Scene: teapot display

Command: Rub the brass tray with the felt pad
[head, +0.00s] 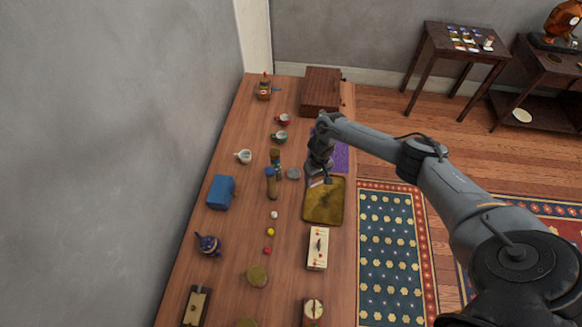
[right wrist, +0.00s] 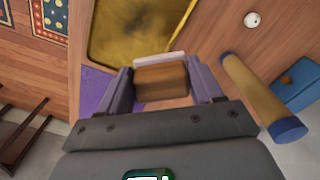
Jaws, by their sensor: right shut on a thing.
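The brass tray (head: 324,208) lies flat on the long wooden table, near its right edge; it also fills the top of the right wrist view (right wrist: 135,35). My right gripper (head: 317,181) is at the tray's far end in the head view. In the right wrist view its two fingers (right wrist: 163,88) are shut on a brown block (right wrist: 162,80) with a pale strip along its far side, which looks like the felt pad. The block is close to the tray's edge; I cannot tell whether it touches the tray. My left gripper is not in view.
A purple cloth (head: 341,157) lies beyond the tray. A cream box (head: 318,248) is at the tray's near side. A blue box (head: 220,192) is farther left.

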